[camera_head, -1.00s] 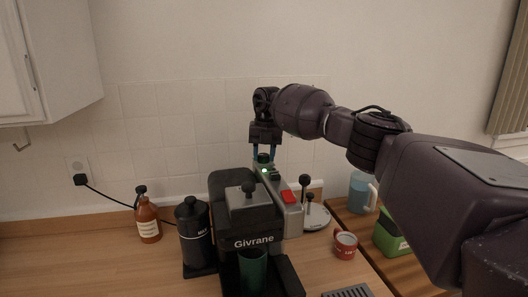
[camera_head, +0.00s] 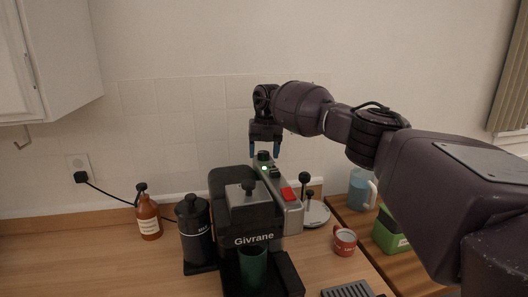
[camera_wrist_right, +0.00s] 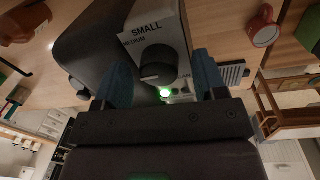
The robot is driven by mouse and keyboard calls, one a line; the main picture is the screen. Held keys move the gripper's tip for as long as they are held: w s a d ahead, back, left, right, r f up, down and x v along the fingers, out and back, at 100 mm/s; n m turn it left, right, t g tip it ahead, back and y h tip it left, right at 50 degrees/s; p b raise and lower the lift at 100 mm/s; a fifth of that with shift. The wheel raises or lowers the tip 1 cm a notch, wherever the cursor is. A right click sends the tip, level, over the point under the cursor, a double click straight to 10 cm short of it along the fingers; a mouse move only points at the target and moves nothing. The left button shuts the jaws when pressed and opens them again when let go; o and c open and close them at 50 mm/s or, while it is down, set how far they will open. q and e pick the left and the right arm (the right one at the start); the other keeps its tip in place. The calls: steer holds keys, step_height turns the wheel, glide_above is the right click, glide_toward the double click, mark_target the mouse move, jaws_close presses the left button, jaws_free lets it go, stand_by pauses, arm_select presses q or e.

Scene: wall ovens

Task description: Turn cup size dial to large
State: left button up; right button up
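The coffee machine (camera_head: 222,192), marked Givrane, stands on the counter with a grey panel along its right side. The black dial (camera_wrist_right: 158,64) sits on that panel, with SMALL and MEDIUM printed beside it in the wrist view. I cannot tell which size it points at. It also shows in the head view (camera_head: 263,156) at the panel's back end. My right gripper (camera_head: 265,148) is just above the dial. In the wrist view its blue fingers (camera_wrist_right: 162,82) are apart on either side of the dial, with gaps and nothing held. My left gripper is out of view.
A green light (camera_wrist_right: 165,93) glows beside the dial, and a red switch (camera_head: 288,194) is further forward. A black grinder (camera_head: 194,230) and brown bottle (camera_head: 148,218) stand left. A red mug (camera_head: 344,241) and blue pitcher (camera_head: 361,188) stand right. A green cup (camera_head: 253,265) sits in the machine.

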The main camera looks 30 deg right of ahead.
mark_target(267, 152)
step_height(267, 152, up, 11)
steer(key=shift+s+d+b, duration=0.15)
steer(key=shift+d+b, duration=0.2)
steer(key=shift+b, duration=0.1)
steer(key=shift+f, duration=0.15)
stand_by(0.6)
